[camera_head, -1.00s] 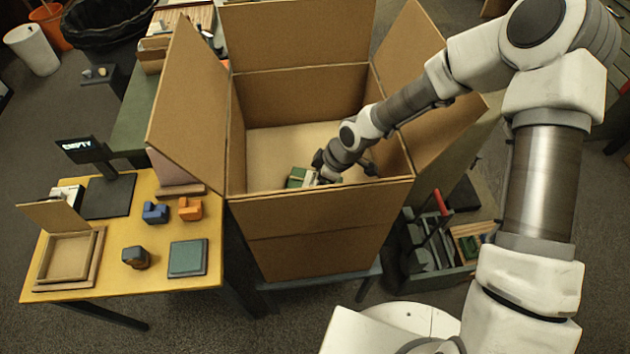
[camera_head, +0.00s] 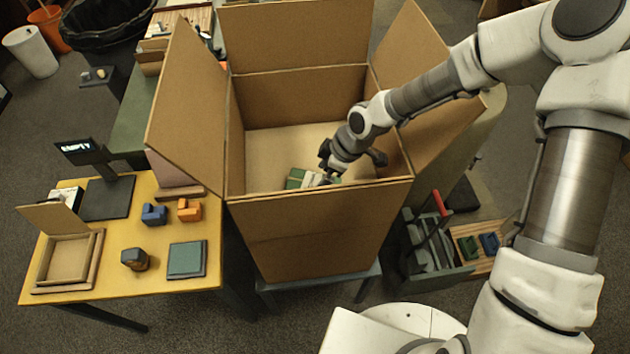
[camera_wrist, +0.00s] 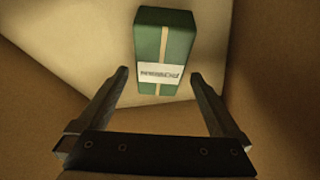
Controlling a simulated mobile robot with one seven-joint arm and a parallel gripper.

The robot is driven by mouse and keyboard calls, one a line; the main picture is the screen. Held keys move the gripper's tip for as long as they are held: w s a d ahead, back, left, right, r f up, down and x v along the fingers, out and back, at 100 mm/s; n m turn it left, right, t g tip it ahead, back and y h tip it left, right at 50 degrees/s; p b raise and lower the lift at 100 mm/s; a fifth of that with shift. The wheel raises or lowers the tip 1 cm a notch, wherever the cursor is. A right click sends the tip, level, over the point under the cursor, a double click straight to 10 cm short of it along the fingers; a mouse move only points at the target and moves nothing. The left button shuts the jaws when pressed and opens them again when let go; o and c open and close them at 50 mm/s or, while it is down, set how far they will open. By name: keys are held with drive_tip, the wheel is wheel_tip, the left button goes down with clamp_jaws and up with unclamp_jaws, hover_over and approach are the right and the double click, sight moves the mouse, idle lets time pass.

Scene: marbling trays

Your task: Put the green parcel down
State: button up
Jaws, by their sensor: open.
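The green parcel (camera_head: 297,179), with a tan stripe and a white label, lies inside the large open cardboard box (camera_head: 318,221), towards its near side. In the wrist view the green parcel (camera_wrist: 165,50) rests on the pale box floor, beyond the fingertips. My gripper (camera_head: 328,170) is inside the box, above and to the right of the parcel in the head view. In the wrist view my gripper (camera_wrist: 165,80) is open, its two fingers apart with nothing held between them. In the head view the fingers are partly hidden and small.
The box flaps stand up and outward around my arm. A yellow table (camera_head: 120,275) at left holds a blue block (camera_head: 154,214), an orange block (camera_head: 189,210), a dark item (camera_head: 135,259) and a frame-like tray (camera_head: 50,283). A tool caddy (camera_head: 432,278) stands to the right.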

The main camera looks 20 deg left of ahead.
drive_tip(key=v, duration=0.7)
drive_tip(key=shift+r, duration=0.4)
drive_tip(key=shift+w+d, duration=0.1)
drive_tip(key=shift+d, duration=0.1)
